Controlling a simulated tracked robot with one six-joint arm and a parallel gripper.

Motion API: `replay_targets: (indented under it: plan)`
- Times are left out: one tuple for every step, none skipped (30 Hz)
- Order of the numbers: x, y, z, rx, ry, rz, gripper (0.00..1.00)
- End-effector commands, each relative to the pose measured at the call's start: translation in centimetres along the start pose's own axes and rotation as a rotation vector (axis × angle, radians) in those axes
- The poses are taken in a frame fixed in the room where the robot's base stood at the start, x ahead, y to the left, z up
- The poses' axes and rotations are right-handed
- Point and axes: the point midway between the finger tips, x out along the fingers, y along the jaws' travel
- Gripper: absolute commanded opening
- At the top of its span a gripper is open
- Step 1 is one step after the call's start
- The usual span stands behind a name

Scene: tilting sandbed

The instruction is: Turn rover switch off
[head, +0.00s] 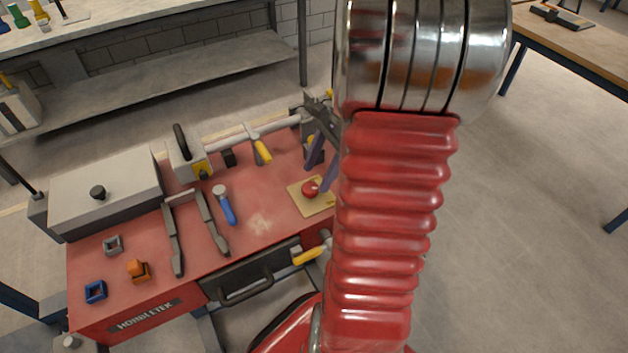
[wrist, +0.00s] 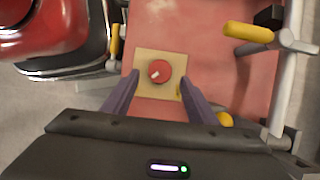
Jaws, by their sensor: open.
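The rover switch (head: 310,189) is a round red knob on a square tan plate, at the right end of the red bench top. In the wrist view the knob (wrist: 160,72) shows a small pale pointer mark toward its lower left, and a small yellow mark lies near the plate's lower right corner. My gripper (head: 323,170) is open and empty, its purple fingers pointing down by the switch. In the wrist view my gripper (wrist: 160,82) has one finger at each side of the plate, with the knob between them. I cannot tell whether a finger touches the plate.
On the red bench (head: 262,224) lie a blue-handled tool (head: 226,207), two grey bars, and small blue and orange blocks. A grey rail with a yellow handle (head: 262,152) runs along the back, near my gripper. A grey box (head: 105,195) stands at left.

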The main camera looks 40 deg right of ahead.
Motion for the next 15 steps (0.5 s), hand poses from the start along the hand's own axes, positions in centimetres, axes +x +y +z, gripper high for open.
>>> replay_targets:
  plan:
    - [0.9, 0.1, 0.1, 0.0, -0.002, 0.003, 0.53]
    - [1.3, 0.1, 0.1, -0.001, -0.001, 0.003, 0.53]
    - [1.8, 0.0, 0.1, -0.001, -0.001, 0.003, 0.53]
    - [2.1, 0.0, 0.1, -0.001, -0.001, 0.002, 0.53]
    - [2.5, 0.1, 0.0, -0.001, -0.001, 0.003, 0.53]
    - [2.8, 0.1, 0.0, -0.001, -0.001, 0.003, 0.53]
    - [3.0, 0.1, 0.0, -0.001, -0.001, 0.002, 0.53]
    - [3.2, 0.0, 0.0, -0.001, 0.0, 0.002, 0.53]
    - [3.4, 0.0, 0.0, -0.001, 0.001, 0.001, 0.53]
    - [3.5, 0.0, 0.0, -0.001, 0.001, 0.001, 0.53]
    - [3.5, 0.0, 0.0, -0.001, 0.001, 0.001, 0.53]
    - [3.6, 0.0, 0.0, -0.001, 0.001, 0.0, 0.53]
    - [3.6, 0.0, 0.0, -0.001, 0.001, 0.0, 0.53]
    - [3.6, 0.0, 0.0, -0.001, 0.001, 0.0, 0.53]
    - [3.6, 0.0, 0.0, -0.001, 0.001, 0.0, 0.53]
